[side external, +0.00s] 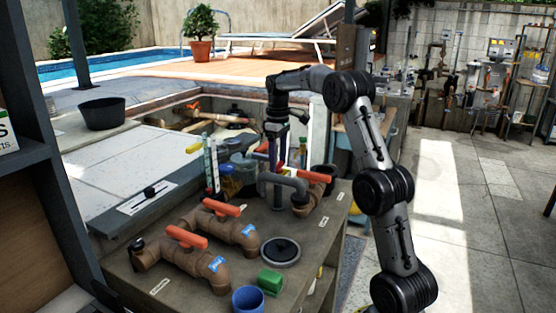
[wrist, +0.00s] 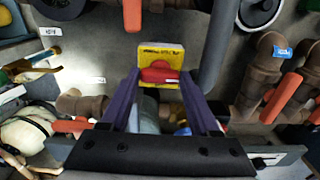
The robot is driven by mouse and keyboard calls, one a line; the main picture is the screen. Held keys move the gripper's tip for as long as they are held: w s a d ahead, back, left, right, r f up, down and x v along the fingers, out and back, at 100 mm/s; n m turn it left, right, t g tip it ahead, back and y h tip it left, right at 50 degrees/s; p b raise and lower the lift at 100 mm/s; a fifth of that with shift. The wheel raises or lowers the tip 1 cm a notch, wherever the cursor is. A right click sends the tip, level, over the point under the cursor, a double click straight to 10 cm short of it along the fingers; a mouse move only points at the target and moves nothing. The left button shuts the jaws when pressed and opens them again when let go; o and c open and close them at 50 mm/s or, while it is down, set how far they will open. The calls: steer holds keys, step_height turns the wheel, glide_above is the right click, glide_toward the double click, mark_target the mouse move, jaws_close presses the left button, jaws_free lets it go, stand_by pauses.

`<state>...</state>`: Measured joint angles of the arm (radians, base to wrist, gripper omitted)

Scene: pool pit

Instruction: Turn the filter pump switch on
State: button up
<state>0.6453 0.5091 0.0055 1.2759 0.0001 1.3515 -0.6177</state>
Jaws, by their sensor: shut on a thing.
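A yellow plate with a raised red handle (wrist: 160,75) and small dark print sits at the fingertips in the wrist view; it looks like the switch, but the print is too small to read. My gripper (wrist: 161,84) has its two purple fingers shut on the red handle, one at each side. In the side external view my gripper (side external: 273,155) points down behind the grey bent pipe. The yellow plate cannot be clearly made out there. A black knob on a white labelled plate (side external: 135,201) lies on the ledge at left, apart from my gripper.
Brown pipes with orange valve handles (side external: 187,237) stand on the bench front. A grey bent pipe (wrist: 217,50) rises close to my gripper's right. A green block (side external: 270,280), a blue cup (side external: 248,299) and a round black-lidded fitting (side external: 281,252) stand nearer the front edge.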

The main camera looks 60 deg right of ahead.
mark_target(278, 163)
steer(key=m, duration=0.8)
steer(key=shift+m, duration=0.3)
steer(key=m, duration=0.4)
steer(key=shift+r+m, duration=0.1)
steer(key=shift+m, duration=0.2)
steer(key=m, duration=0.4)
steer(key=shift+m, duration=0.3)
steer(key=o, duration=1.1)
step_height(278, 163, up, 14)
steer(key=shift+f, duration=0.1)
